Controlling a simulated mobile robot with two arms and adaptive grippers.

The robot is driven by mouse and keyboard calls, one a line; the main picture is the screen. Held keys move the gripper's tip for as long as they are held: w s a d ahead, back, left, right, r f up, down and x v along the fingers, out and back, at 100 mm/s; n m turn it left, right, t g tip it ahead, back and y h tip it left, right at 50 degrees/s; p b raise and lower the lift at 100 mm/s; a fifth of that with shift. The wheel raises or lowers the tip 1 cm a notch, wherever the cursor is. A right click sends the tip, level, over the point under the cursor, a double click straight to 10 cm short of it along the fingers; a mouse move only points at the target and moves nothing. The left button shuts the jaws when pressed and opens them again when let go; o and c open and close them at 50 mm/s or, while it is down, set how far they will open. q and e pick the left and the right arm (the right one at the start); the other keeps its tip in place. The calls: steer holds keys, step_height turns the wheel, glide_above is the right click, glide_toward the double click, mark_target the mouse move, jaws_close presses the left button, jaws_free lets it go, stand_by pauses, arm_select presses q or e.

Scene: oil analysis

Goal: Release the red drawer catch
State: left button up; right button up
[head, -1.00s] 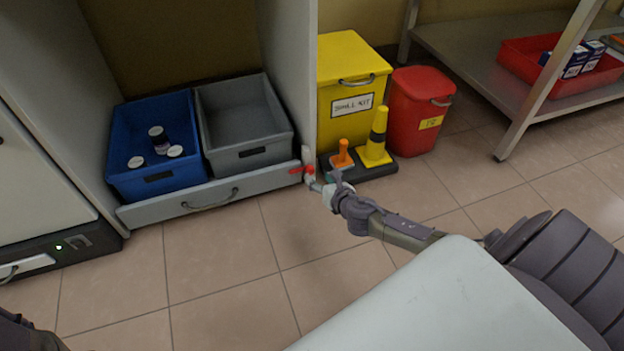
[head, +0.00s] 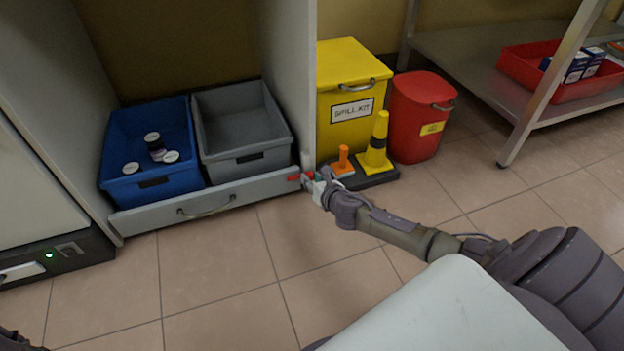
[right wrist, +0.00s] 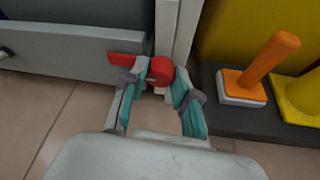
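The red drawer catch (head: 295,177) sits at the right end of the grey drawer front (head: 212,202), by the cabinet's upright. In the right wrist view it shows a flat red arm (right wrist: 124,60) and a round red knob (right wrist: 160,71). My right gripper (head: 312,181) is at the catch. In the right wrist view its two teal-padded fingers (right wrist: 163,88) are apart, one on each side of the round knob; I cannot tell whether they touch it. My left gripper is not in view; only a dark bit of my left arm shows at the lower left.
A blue bin (head: 112,178) with several white-capped bottles and an empty grey bin (head: 244,163) stand above the drawer front. Right of the upright are a yellow spill kit box (head: 338,83), an orange peg (head: 344,155), a yellow cone (head: 376,150) and a red bin (head: 420,120). Floor in front is clear.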

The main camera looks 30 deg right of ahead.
jaws_close()
steer(key=m+t+y+b, duration=0.1)
steer(key=m, duration=0.2)
steer(key=m+t+y+b, duration=0.1)
steer(key=m+b, duration=0.1)
steer(key=m, duration=0.1)
steer(key=m+t+y+b, duration=0.1)
steer(key=m+y+b, duration=0.1)
steer(key=m, duration=0.2)
steer(key=shift+d+f+t, duration=0.25)
steer(key=shift+f+t, duration=0.15)
steer(key=shift+m+t, duration=0.9)
steer(key=shift+m, duration=1.3)
steer(key=o, duration=1)
jaws_free()
steer(key=shift+c, duration=0.2)
